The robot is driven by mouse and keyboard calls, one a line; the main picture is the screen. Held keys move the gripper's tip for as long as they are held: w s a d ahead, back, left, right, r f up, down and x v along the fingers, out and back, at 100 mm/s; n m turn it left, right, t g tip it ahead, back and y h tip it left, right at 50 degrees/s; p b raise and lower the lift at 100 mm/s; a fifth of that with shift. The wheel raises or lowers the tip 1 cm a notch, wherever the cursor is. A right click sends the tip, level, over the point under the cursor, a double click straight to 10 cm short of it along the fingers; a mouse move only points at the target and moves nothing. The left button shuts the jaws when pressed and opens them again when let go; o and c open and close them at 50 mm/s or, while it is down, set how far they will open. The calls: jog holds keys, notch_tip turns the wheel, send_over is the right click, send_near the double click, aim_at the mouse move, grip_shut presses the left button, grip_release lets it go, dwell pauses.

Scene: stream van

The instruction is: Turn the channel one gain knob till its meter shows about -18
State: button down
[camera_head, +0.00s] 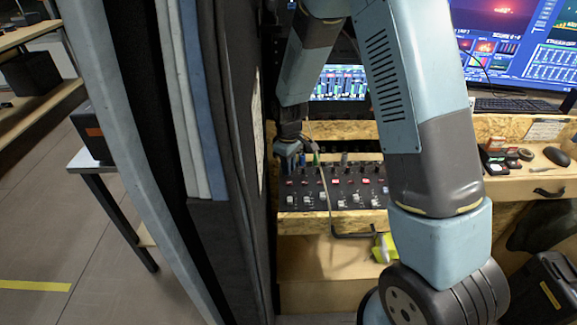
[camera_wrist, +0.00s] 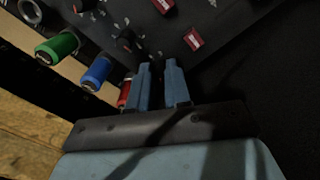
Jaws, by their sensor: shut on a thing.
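The dark mixer panel (camera_head: 312,203) stands on the wooden desk, with rows of knobs, red buttons and pale faders. My gripper (camera_head: 288,152) is at its back left corner. In the wrist view both blue fingers (camera_wrist: 160,70) point at the panel beside the red plug (camera_wrist: 124,93). They are shut on a small knob at the channel one end, which the fingertips hide almost wholly. A screen with level bars (camera_head: 341,84) stands behind the mixer; its figures are too small to read.
A blue plug (camera_wrist: 97,73) and a green plug (camera_wrist: 58,47) stand along the mixer's back edge, close to my fingers. A grey padded partition (camera_head: 215,120) rises just left of the mixer. A keyboard (camera_head: 515,105) and a mouse (camera_head: 556,156) lie at the right.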

jog(key=m, duration=1.1)
jog(key=shift+a+m, duration=0.1)
jog(key=shift+m, duration=0.3)
dwell(0.3)
jog(key=c, duration=1.1)
grip_release()
notch_tip(320, 180, up, 14)
jog(key=shift+f, duration=0.15)
